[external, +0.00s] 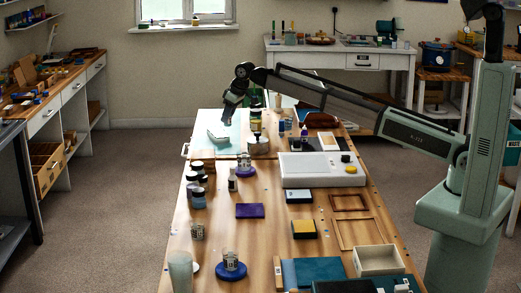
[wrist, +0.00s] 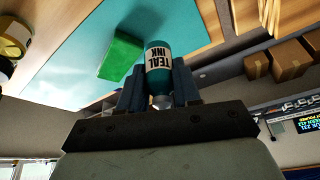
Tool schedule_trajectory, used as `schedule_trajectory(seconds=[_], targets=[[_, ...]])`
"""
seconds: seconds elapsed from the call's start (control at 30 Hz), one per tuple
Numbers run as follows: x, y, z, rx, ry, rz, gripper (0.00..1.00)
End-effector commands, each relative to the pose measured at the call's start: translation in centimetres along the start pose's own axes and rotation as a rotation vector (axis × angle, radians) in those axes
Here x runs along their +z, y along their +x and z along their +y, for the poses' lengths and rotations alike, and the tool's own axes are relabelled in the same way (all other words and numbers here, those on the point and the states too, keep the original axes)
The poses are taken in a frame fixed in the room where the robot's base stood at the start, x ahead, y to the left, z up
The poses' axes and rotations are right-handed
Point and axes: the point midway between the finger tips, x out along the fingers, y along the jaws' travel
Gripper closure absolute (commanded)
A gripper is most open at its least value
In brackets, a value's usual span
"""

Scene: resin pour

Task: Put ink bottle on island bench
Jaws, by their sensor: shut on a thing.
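In the wrist view a teal bottle labelled "TEAL INK" (wrist: 159,62), its lettering inverted in the picture, sits between the two fingers of my gripper (wrist: 158,80), which is shut on it. In the external view my gripper (external: 228,118) hangs over the far left part of the long wooden bench (external: 270,214), above a pale teal mat (external: 204,146). The bottle is too small to make out there. In the wrist view the mat (wrist: 75,65) shows beyond the bottle; I cannot tell whether the bottle touches it.
A green block (wrist: 121,56) lies on the mat beside the bottle in the wrist view. Jars (external: 197,187), a white device (external: 322,170), a purple block (external: 250,211) and wooden frames stand on the bench. Bare wood shows between them near the middle.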

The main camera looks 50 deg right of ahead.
Motion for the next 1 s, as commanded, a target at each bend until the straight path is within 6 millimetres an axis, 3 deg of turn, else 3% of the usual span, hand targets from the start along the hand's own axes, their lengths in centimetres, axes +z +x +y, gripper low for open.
schedule_trajectory(seconds=[0.43, 0.8, 1.0], targets=[[-0.2, 0.6, -1.1, -0.039, -0.166, 0.000, 0.97], [1.8, 5.4, -0.9, -0.039, -0.169, 0.000, 0.97], [2.3, 6.6, -0.9, -0.039, -0.169, 0.000, 0.97]])
